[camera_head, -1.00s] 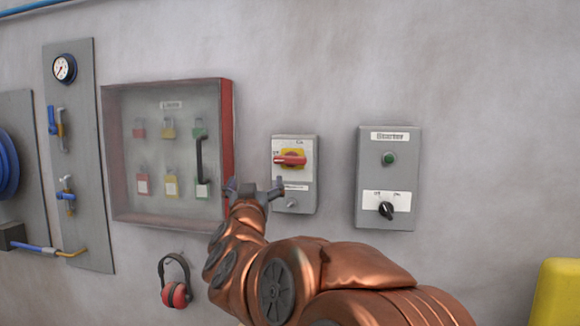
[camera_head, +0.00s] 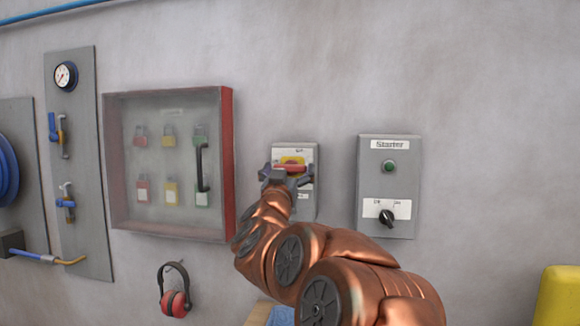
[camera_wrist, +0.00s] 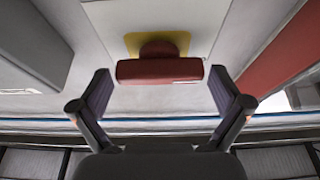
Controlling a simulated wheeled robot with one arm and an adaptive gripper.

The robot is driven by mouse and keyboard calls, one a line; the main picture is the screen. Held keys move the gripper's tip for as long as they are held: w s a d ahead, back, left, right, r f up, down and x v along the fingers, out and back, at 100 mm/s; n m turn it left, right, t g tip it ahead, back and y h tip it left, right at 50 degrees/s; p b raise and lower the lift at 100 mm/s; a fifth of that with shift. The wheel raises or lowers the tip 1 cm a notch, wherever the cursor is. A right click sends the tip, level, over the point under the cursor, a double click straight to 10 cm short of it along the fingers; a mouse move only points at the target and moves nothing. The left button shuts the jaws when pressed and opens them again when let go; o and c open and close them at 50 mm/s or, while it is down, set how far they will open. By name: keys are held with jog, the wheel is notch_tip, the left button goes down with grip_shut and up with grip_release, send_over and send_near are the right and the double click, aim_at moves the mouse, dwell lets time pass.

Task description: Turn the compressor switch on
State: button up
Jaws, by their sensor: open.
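The compressor switch is a red rotary handle (camera_head: 291,168) on a yellow plate, set on a grey box (camera_head: 308,208) on the wall. The handle lies about level in the head view. In the wrist view the red handle (camera_wrist: 160,71) lies crosswise just ahead of my gripper (camera_wrist: 162,88). My gripper (camera_head: 287,178) is open, with one finger beyond each end of the handle. I see a gap between each finger and the handle, and cannot tell how deep the fingers reach. My gripper and wrist cover the lower part of the switch in the head view.
A starter box (camera_head: 374,160) with a green button and black knob hangs to the right. A lockout cabinet (camera_head: 228,165) with padlocks is close on the left. Ear defenders (camera_head: 174,291) hang below it. Bare wall lies above the switch.

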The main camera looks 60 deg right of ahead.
jog(key=shift+w+d+r, duration=0.15)
jog(key=shift+d+r, duration=0.05)
jog(key=shift+d, duration=0.2)
jog(key=c, duration=0.9)
